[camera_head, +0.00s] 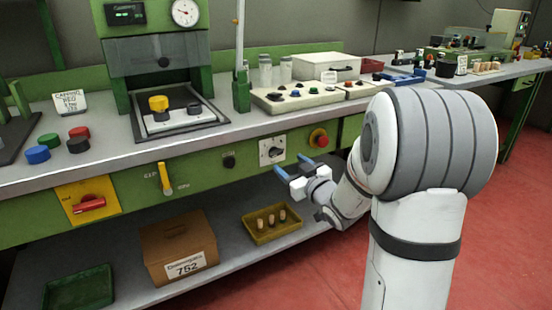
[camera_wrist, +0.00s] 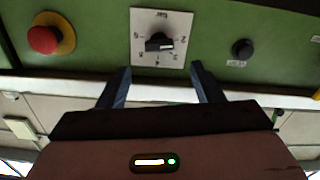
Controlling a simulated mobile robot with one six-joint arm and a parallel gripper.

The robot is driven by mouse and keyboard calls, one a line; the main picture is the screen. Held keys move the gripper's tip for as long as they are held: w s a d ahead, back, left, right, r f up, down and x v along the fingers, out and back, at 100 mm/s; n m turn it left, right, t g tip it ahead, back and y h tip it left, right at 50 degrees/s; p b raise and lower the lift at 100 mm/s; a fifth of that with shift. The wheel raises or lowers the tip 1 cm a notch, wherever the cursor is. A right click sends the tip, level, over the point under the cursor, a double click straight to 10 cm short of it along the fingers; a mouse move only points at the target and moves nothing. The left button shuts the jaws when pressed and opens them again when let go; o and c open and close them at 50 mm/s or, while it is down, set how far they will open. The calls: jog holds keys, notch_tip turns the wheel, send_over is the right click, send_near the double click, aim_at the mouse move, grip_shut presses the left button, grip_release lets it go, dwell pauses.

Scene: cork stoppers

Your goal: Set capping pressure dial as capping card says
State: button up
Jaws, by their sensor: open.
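The dial is a black knob (camera_wrist: 158,42) on a white numbered plate on the green bench front. In the head view its plate (camera_head: 266,155) sits between a small black knob and a red button. In the wrist view the numerals look upside down, and the knob's white mark points right; the exact number is unclear. A white card (camera_head: 70,103) on the bench at left reads "CAPPING", with smaller lines I cannot read surely. My gripper (camera_head: 295,167) is open and empty in front of the panel, just right of and below the dial. Its blue fingertips (camera_wrist: 160,68) straddle the dial's line, apart from it.
A red button (camera_head: 319,138) on yellow is right of the dial; a black knob (camera_head: 229,161) and yellow lever (camera_head: 166,179) are left. A red-handled switch (camera_head: 89,204) is farther left. The lower shelf holds a carton (camera_head: 178,245) and a yellow tray (camera_head: 262,236) of corks.

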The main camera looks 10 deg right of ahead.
aim_at(277, 153)
jog(key=b+x, duration=0.1)
jog(key=x, duration=0.5)
jog(key=shift+w+a, duration=0.1)
jog(key=shift+w, duration=0.1)
